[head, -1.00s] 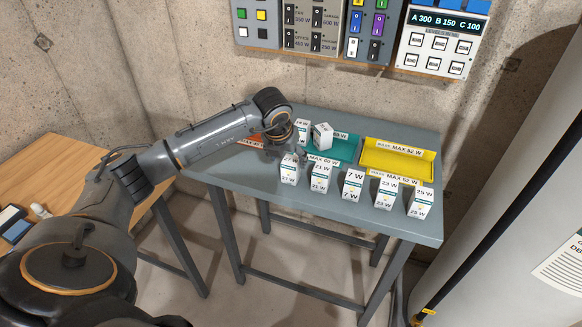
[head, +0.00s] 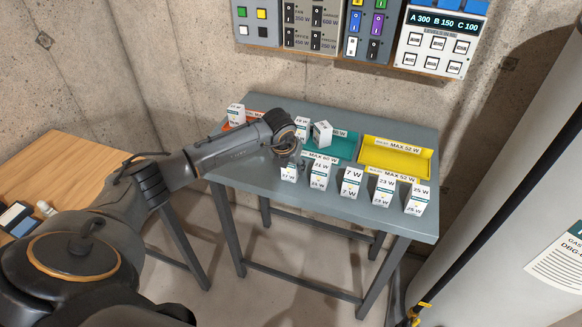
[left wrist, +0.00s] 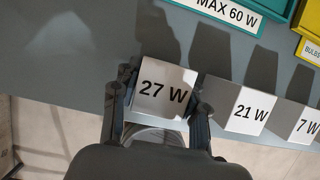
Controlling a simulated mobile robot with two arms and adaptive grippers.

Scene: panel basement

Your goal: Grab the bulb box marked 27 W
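The white 27 W bulb box (left wrist: 163,90) stands at the left end of the front row on the grey table. It also shows in the head view (head: 289,171), partly hidden under my left gripper (head: 287,156). In the left wrist view the two dark fingers of my left gripper (left wrist: 157,112) reach down on either side of this box, with its marked top between them. The fingers look open, with a narrow gap at the left finger; contact on the right side is unclear. My right gripper is in neither view.
A 21 W box (head: 320,173) stands close on the right, then 7 W (head: 351,182), 23 W (head: 383,187) and 25 W (head: 417,197) boxes. Behind are a teal tray (head: 345,147), a yellow tray (head: 397,160) and an orange tray (head: 236,125), with boxes at the first and last.

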